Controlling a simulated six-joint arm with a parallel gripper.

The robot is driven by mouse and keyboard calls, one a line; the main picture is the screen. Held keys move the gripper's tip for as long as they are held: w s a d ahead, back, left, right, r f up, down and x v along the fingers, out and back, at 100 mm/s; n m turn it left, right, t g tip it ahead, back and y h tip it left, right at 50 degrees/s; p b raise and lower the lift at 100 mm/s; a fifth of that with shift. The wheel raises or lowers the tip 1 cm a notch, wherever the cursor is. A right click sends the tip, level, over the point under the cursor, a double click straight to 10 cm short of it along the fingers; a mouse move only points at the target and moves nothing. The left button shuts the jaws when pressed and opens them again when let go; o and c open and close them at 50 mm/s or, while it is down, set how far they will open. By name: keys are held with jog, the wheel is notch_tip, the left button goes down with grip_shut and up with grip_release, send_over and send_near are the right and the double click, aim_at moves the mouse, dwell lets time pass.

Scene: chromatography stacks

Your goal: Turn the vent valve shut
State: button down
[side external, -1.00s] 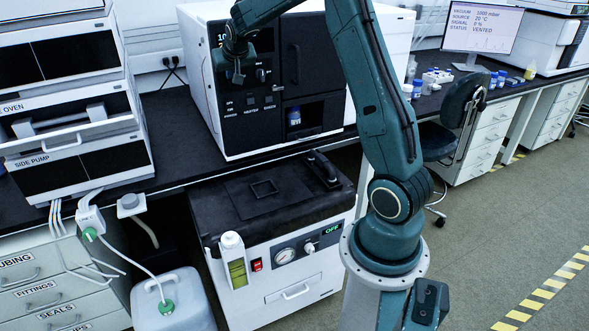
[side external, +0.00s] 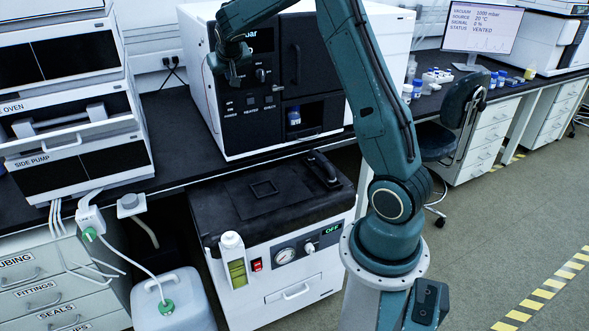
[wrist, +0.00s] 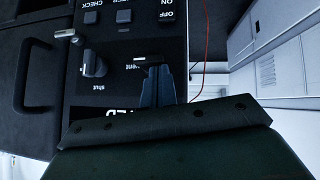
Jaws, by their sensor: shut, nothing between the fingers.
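The knob (side external: 260,75) also shows small in the side view. My gripper (wrist: 157,70) is shut and empty. Its fingers are to the right of the knob in the wrist view, over the edge of the "vent" lettering and apart from the knob. In the side view my gripper (side external: 235,78) is at the panel's left edge. Contact with the panel cannot be told.
A row of buttons (wrist: 124,17), including OFF and ON, is close to the knob. A dark door with a handle (side external: 295,63) is right of the panel. The monitor (side external: 483,28) reads VENTED. A thin red wire (wrist: 206,45) shows beside the panel.

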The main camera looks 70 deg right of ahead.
aim_at(228, 83)
jog(key=shift+w+a+f, duration=0.1)
jog(key=shift+f, duration=0.05)
jog(key=f+n+g+h, duration=0.1)
jog(key=h, duration=0.1)
jog(key=n+g+h, duration=0.1)
jog(key=n+h, duration=0.1)
jog(key=w+a+f+n+g+h, duration=0.1)
jog(key=g+h, duration=0.1)
jog(key=shift+w+a+f+n, duration=0.1)
jog(key=shift+f+n, duration=0.2)
jog(key=shift+n, duration=0.1)
jog(key=shift+f, duration=0.9)
jog(key=shift+s+d, duration=0.2)
dwell(0.4)
